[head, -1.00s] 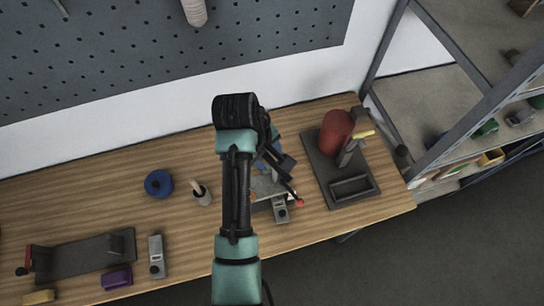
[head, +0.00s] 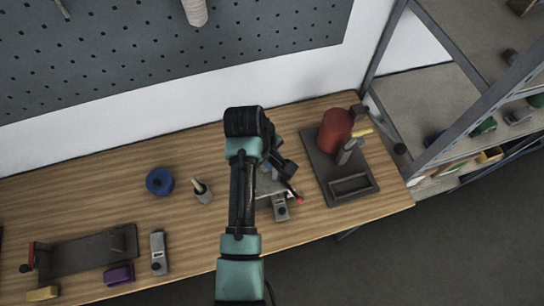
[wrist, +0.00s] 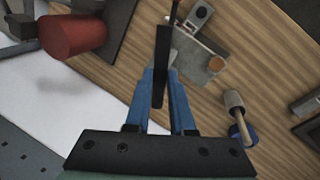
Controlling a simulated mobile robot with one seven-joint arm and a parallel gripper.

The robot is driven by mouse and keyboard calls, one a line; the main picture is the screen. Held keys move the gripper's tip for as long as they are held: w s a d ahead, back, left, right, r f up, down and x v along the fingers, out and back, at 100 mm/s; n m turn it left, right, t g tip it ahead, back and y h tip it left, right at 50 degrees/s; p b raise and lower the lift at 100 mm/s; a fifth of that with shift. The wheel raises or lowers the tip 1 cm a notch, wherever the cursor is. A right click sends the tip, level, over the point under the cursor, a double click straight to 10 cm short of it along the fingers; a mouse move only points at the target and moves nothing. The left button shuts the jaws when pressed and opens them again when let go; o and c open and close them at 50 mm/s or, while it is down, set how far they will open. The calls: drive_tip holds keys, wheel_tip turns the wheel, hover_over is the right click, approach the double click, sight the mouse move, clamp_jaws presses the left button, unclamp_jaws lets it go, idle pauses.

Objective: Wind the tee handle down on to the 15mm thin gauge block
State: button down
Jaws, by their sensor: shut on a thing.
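My gripper (wrist: 160,85) has its blue fingers closed together on a dark straight bar (wrist: 162,60), which looks like the tee handle. In the head view my gripper (head: 280,165) is at the centre-right of the bench, partly hidden behind my own arm. A thin dark rod with a red end (head: 300,201) shows just below it.
A dark tray (head: 321,178) with a red cylinder (head: 335,131) stands right of the gripper. A grey block with a black knob (head: 281,208) sits close below. A wooden-handled tool (head: 202,191) and a blue disc (head: 160,182) lie left.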

drive_tip(key=shift+m, duration=0.4)
